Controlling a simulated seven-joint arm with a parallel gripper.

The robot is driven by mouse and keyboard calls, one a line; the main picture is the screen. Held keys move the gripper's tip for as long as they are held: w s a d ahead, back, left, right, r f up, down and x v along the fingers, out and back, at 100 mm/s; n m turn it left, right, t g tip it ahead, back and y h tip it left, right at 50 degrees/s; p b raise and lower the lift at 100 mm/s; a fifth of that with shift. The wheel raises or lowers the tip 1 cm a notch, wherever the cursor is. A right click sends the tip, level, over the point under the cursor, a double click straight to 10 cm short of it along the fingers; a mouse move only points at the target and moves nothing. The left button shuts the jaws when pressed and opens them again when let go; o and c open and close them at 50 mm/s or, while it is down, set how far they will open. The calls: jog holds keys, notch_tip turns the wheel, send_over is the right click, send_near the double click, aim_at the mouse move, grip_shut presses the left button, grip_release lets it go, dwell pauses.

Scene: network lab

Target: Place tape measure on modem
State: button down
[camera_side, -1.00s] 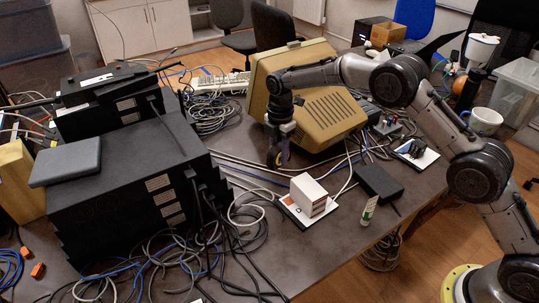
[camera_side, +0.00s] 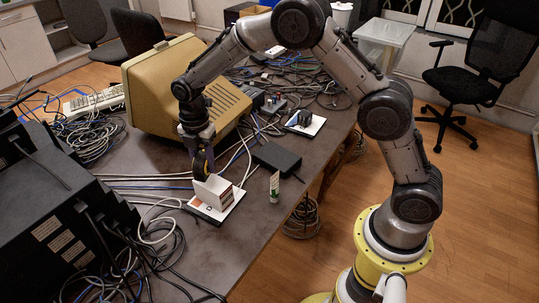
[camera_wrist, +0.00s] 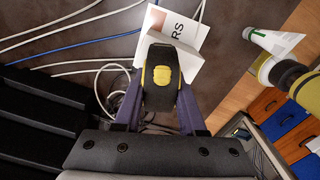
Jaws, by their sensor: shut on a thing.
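The tape measure (camera_wrist: 161,78), black with a yellow centre, is clamped between the purple fingers of my gripper (camera_wrist: 160,92) in the wrist view. In the side view my gripper (camera_side: 200,147) points down, and the tape measure (camera_side: 203,164) shows as a dark shape just above and behind a white box (camera_side: 213,192). Whether the two touch, I cannot tell. The white box (camera_wrist: 190,62) lies just beyond the tape measure in the wrist view and is partly hidden by it. A flat black box (camera_side: 277,159) to its right may be the modem; I cannot tell for sure.
The white box stands on a white printed card (camera_side: 232,203). A beige monitor (camera_side: 165,85) is behind my gripper. Black stacked units (camera_side: 60,215) and loose cables (camera_side: 150,225) fill the left.

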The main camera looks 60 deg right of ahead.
jog(key=s+d+r+m, duration=0.2)
jog(key=s+d+r, duration=0.1)
jog(key=s+d, duration=0.65)
jog(key=s+d+r+m, duration=0.2)
jog(key=s+d, duration=0.7)
jog(key=s, duration=0.2)
send_over(277, 155)
jog(key=f, duration=0.5)
jog(key=s+f, duration=0.1)
jog(key=f, duration=0.2)
jog(key=shift+a+f, duration=0.3)
jog(key=shift+f, duration=0.05)
jog(key=shift+w+d+f, duration=0.2)
jog(key=shift+w+f, duration=0.3)
jog(key=shift+f, duration=1.6)
jog(key=shift+f, duration=0.15)
jog(key=shift+c, duration=2.4)
grip_release()
